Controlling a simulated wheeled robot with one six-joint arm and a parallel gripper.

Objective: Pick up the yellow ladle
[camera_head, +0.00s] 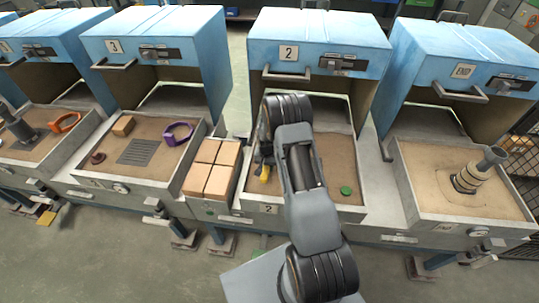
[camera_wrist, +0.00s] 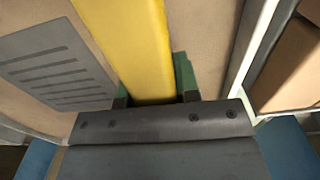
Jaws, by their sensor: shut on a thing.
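The yellow ladle (camera_head: 265,174) shows as a small yellow piece in the sand tray under the blue hood marked 2, left of my arm. In the wrist view a broad yellow bar, the ladle's handle (camera_wrist: 128,45), runs between the green fingertips. My gripper (camera_wrist: 153,92) is shut on it. The far end of the ladle is outside the wrist view, and my arm hides part of the tray in the head view. I cannot tell whether the ladle touches the sand.
Tan blocks (camera_head: 221,181) stand just left of tray 2. A green disc (camera_head: 346,190) lies in its right part. A grey slotted plate (camera_wrist: 55,68) is left of the handle. Tray walls (camera_head: 361,165) bound the space.

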